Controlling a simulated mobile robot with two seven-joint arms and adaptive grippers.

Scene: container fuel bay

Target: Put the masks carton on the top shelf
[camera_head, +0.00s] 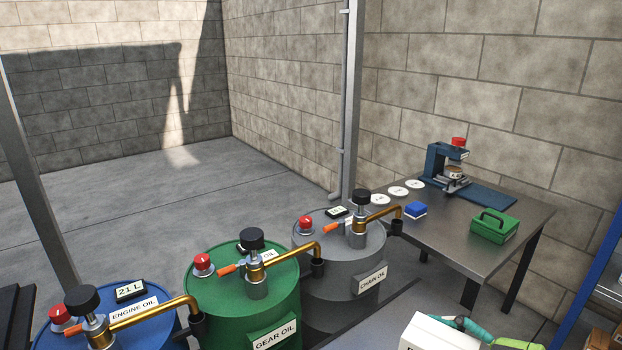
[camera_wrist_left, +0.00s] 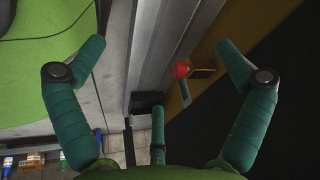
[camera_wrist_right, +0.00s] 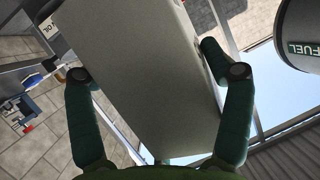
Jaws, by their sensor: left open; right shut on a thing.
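A pale carton (camera_head: 430,335) is at the bottom of the head view, its label mostly cut off by the frame edge, so I cannot read its name. My right gripper (camera_head: 478,331) is shut on it. In the right wrist view the carton (camera_wrist_right: 145,95) fills the middle, with the fingers of my right gripper (camera_wrist_right: 143,60) along its two sides. My left gripper (camera_wrist_left: 160,47) is open and empty in the left wrist view, and out of the head view. A shelf unit with a blue upright (camera_head: 590,285) stands at the right edge; its top shelf is not in view.
Blue, green (camera_head: 215,290) and grey oil drums with taps stand in front. Open floor lies at the back left.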

